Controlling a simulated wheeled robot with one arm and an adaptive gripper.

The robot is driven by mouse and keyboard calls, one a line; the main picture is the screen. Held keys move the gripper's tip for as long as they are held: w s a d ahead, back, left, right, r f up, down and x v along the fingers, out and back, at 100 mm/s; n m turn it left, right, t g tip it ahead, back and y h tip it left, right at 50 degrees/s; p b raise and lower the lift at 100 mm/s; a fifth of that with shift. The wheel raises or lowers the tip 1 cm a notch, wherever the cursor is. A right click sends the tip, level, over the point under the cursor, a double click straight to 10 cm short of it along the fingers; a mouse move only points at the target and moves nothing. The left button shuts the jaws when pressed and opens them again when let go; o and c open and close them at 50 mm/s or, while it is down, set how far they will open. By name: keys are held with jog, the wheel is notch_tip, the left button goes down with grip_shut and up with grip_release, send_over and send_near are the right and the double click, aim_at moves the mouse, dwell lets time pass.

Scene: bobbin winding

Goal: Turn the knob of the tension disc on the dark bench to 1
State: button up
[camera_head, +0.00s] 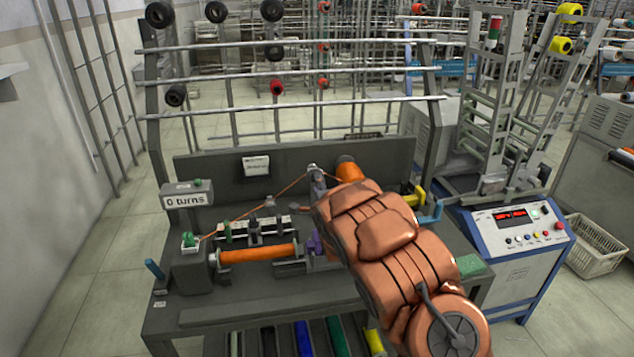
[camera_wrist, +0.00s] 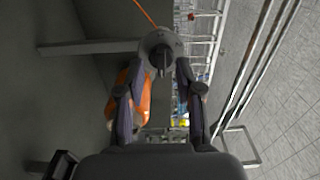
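The tension disc (camera_wrist: 158,38) is a round grey disc on the dark bench (camera_head: 225,312), with a small dark knob (camera_wrist: 161,58) at its middle. In the wrist view the knob lies between the fingertips of my gripper (camera_wrist: 160,68), with visible gaps on both sides. The gripper is open and holds nothing. In the head view the disc (camera_head: 312,168) shows only in part, behind my gripper (camera_head: 318,182) and copper-coloured arm. The knob's setting and any numbers are too small to read.
An orange thread (camera_head: 290,187) runs to the disc. An orange cone (camera_head: 348,169) stands close by the gripper. Left on the bench are an orange bobbin (camera_head: 258,254) on the winder and a "0 turns" counter (camera_head: 186,199). A control box (camera_head: 522,240) stands right.

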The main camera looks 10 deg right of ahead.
jog(key=shift+w+r, duration=0.15)
jog(key=shift+w, duration=0.55)
grip_shut()
